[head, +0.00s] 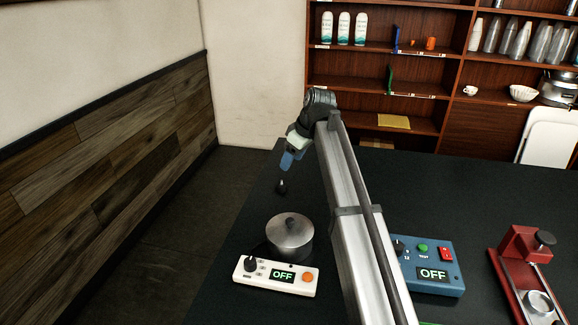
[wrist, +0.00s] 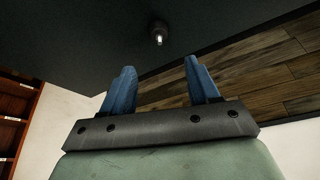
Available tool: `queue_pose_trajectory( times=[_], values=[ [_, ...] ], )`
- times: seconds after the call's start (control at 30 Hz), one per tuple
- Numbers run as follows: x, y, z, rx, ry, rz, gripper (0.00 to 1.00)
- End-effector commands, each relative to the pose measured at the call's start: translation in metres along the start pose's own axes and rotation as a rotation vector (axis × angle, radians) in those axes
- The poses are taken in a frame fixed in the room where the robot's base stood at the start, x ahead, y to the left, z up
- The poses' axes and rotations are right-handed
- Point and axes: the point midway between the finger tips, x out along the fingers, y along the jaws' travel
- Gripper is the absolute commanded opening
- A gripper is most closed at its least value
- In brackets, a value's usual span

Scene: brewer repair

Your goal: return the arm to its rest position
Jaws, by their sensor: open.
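My gripper (head: 286,164) hangs from the end of my raised arm, over the left part of the black table, with its blue fingers pointing down. In the wrist view the two fingers of my gripper (wrist: 160,64) stand wide apart with nothing between them. A small dark object with a pale tip (head: 281,187) is just below the fingertips in the head view. It also shows in the wrist view as a small dark object (wrist: 158,34), beyond the fingertips and apart from them.
A round metal pot (head: 289,238) stands behind a white control box (head: 275,277) reading OFF. A blue control box (head: 428,268), also OFF, sits right of my arm. A red device (head: 524,262) stands far right. Wooden shelves (head: 375,115) are behind; a wood-panelled wall (head: 110,170) is left.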

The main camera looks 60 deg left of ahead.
Motion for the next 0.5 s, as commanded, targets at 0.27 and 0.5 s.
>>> queue_pose_trajectory(
  times=[0.27, 0.5],
  values=[
    [-0.0069, 0.0001, 0.0003, 0.000, 0.000, 0.000, 0.60],
    [-0.0066, 0.0001, 0.0004, 0.000, -0.001, 0.000, 0.60]
  ],
)
